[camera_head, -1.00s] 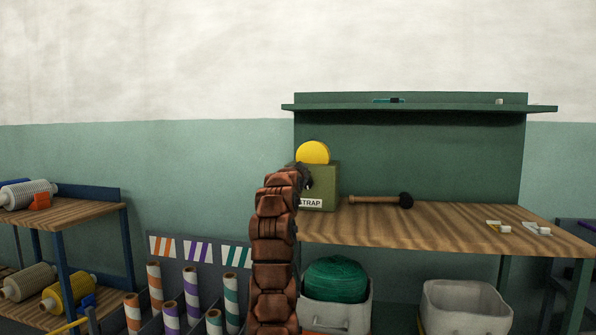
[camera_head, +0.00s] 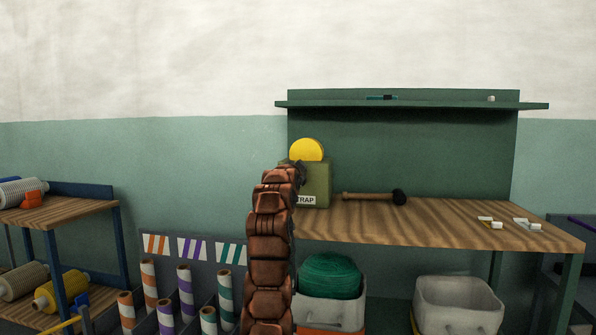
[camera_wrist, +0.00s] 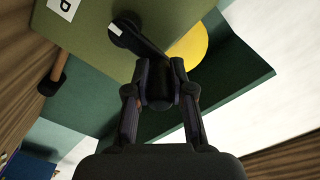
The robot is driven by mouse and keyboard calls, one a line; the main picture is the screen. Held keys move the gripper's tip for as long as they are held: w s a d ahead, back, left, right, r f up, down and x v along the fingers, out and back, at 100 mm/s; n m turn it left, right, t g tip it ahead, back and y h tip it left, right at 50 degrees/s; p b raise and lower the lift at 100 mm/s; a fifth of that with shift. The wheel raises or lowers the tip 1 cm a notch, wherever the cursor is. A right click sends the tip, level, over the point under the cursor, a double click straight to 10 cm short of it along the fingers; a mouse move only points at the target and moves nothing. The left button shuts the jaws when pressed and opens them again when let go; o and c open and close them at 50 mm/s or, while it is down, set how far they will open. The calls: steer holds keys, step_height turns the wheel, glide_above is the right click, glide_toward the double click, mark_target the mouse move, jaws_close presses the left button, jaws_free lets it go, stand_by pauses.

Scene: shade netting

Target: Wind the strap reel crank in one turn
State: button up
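The strap reel is an olive-green box (camera_head: 318,180) labelled STRAP with a yellow disc (camera_head: 307,150) on top, at the left end of the workbench. In the wrist view, the box (camera_wrist: 90,25) shows its black crank (camera_wrist: 138,38), with a white mark at the hub. The crank arm slants from the hub down to the right, to a dark handle (camera_wrist: 160,88). My gripper (camera_wrist: 160,80) has its two fingers on either side of this handle and appears closed on it. In the head view, my arm hides the crank and gripper.
A mallet (camera_head: 372,196) lies on the wooden bench top (camera_head: 440,220), right of the box. A green shelf (camera_head: 410,104) is above. A bin with green netting (camera_head: 330,275) and an empty grey bin (camera_head: 458,303) stand below. Striped rolls (camera_head: 184,292) stand at left.

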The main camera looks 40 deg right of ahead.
steer(key=o, duration=0.4)
steer(key=shift+a, duration=0.1)
steer(key=shift+v, duration=3.7)
